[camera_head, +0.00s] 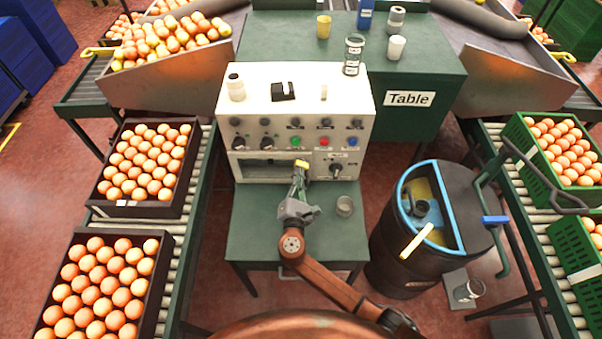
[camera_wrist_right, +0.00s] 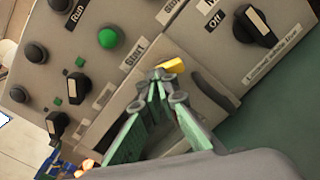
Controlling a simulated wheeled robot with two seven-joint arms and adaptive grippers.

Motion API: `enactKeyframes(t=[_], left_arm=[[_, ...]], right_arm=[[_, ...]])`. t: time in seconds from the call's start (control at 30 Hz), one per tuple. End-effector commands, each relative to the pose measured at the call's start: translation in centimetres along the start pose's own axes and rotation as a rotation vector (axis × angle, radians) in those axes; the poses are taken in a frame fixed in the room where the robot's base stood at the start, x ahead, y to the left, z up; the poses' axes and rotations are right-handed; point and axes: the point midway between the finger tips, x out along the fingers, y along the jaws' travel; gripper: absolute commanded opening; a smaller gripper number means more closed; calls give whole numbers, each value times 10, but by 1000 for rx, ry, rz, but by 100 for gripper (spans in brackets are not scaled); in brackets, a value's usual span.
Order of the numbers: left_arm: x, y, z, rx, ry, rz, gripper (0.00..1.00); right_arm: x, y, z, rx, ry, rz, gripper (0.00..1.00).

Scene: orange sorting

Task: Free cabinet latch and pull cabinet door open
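The cabinet (camera_head: 295,75) is a pale box with knobs and buttons on its front, standing on a green table. A small yellow piece (camera_head: 301,163), apparently the latch, is low on the front; it also shows in the right wrist view (camera_wrist_right: 174,64). My right gripper (camera_head: 300,176) reaches up to it from below. In the right wrist view its green-padded fingers (camera_wrist_right: 158,86) come together just short of the yellow piece. I see nothing between the fingertips, and cannot tell whether they touch the piece. My left gripper is out of view.
A dark opening (camera_head: 267,166) is left of the latch and an Off knob (camera_wrist_right: 256,25) is right of it. A small grey cup (camera_head: 345,206) stands on the green table (camera_head: 250,240). A black barrel (camera_head: 400,262) stands right; orange crates (camera_head: 112,205) line the left conveyor.

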Motion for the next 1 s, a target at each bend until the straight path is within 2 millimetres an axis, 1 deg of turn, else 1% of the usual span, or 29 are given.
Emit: enactKeyframes(t=[0.03,0.57,0.67,1.0], left_arm=[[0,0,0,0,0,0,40],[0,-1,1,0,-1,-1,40],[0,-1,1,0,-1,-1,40],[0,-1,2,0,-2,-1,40]], right_arm=[[0,-8,-3,-5,3,-13,0],[3,-7,1,-4,-3,-11,0],[3,-6,1,-4,-3,-11,5],[3,-6,2,-4,-4,-11,29]])
